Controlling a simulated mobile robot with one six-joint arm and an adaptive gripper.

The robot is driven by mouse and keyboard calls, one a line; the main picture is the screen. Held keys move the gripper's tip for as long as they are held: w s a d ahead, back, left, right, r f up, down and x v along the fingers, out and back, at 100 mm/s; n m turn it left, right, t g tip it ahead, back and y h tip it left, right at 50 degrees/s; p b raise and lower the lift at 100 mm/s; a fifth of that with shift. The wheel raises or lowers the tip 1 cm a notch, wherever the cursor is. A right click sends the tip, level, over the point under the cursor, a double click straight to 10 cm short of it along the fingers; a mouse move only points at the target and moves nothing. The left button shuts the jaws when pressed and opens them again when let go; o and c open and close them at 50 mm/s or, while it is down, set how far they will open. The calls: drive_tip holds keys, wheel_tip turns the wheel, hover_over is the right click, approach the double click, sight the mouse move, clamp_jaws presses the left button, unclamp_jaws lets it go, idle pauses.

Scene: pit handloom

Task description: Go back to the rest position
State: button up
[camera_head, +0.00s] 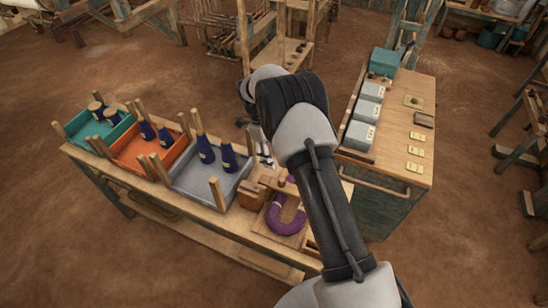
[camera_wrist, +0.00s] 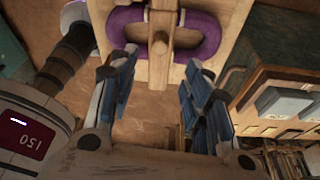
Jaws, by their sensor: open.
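My gripper (camera_head: 264,153) shows in the camera_head view partly hidden behind my arm, above the right part of the long bench (camera_head: 240,222). In the camera_wrist view my gripper (camera_wrist: 158,78) has its two blue-padded fingers spread apart, with nothing held between them. A purple yarn hank (camera_head: 287,217) lies in a U shape on a wooden board at the bench's right end. In the camera_wrist view the purple hank (camera_wrist: 200,38) shows beyond the fingertips, beside a wooden peg (camera_wrist: 160,42). I cannot tell the exact gap between fingers and peg.
A teal tray (camera_head: 80,122), an orange tray (camera_head: 125,150) and a grey tray (camera_head: 188,182) hold dark blue cones and spools. Upright wooden posts rise around them. A cabinet (camera_head: 400,165) with grey boxes (camera_head: 360,134) stands close on the right. Bare floor lies in front.

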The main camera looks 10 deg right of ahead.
idle(0.3)
drive_tip(key=s+d+r+n+t+y+b, duration=0.15)
drive_tip(key=s+r+n+b, duration=0.25)
drive_tip(key=s+r+n, duration=0.45)
drive_tip(key=s+r+n+t+b, duration=0.2)
drive_tip(key=s+r+n+b, duration=0.25)
drive_tip(key=r, duration=0.75)
drive_tip(key=s+f+n+t+b, duration=0.1)
drive_tip(key=s+f+n+b, duration=0.1)
drive_tip(key=s+n, duration=0.5)
drive_tip(key=s+f+n+t+b, duration=0.2)
drive_tip(key=s+n, duration=0.5)
drive_tip(key=s, duration=0.8)
drive_tip(key=shift+f+y+b, duration=0.3)
drive_tip(key=shift+y+b, duration=0.05)
drive_tip(key=shift+b, duration=0.35)
drive_tip(key=shift+a+t, duration=0.1)
drive_tip(key=shift+t, duration=0.15)
